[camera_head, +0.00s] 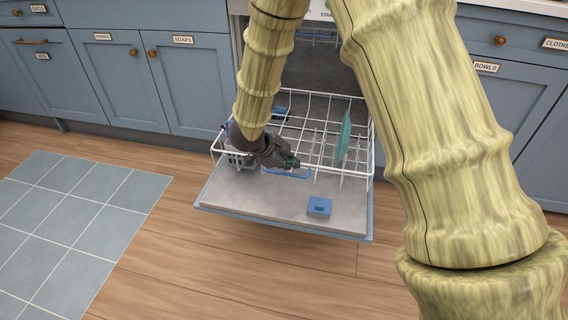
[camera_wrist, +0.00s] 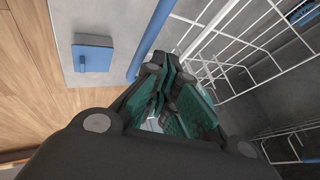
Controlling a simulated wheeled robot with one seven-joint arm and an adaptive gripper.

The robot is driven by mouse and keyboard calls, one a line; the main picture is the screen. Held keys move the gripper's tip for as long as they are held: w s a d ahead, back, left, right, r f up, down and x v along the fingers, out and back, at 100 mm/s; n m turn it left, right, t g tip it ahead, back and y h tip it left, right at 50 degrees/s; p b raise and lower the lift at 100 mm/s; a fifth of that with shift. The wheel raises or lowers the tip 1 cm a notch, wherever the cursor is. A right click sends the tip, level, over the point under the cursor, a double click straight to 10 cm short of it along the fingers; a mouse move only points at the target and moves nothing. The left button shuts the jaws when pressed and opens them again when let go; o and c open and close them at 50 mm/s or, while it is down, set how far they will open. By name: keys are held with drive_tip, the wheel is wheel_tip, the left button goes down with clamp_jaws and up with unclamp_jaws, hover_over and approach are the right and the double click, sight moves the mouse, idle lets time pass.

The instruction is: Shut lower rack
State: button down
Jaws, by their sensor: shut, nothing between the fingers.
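The lower rack (camera_head: 318,128) is a white wire rack drawn out of the dishwasher over its lowered door (camera_head: 260,205). A blue handle (camera_head: 288,174) runs along the rack's front edge. My gripper (camera_head: 290,162) is shut and empty, at the rack's front beside the blue handle. In the wrist view the blue handle (camera_wrist: 150,42) lies just past my fingertips (camera_wrist: 165,75), and the rack's wires (camera_wrist: 230,45) are to the right. I cannot tell whether the fingers touch the handle.
A teal plate (camera_head: 344,138) stands in the rack's right part. A grey basket (camera_head: 238,158) sits at its front left. A blue block (camera_head: 319,206) is on the open door. Blue cabinets (camera_head: 120,80) flank the dishwasher. The wooden floor (camera_head: 170,240) in front is clear beside a tiled mat (camera_head: 70,220).

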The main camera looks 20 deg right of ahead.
drive_tip(key=shift+w+d+f, duration=0.1)
drive_tip(key=shift+d+f, duration=0.15)
drive_tip(key=shift+f, duration=0.15)
drive_tip(key=shift+w+d+r, duration=0.1)
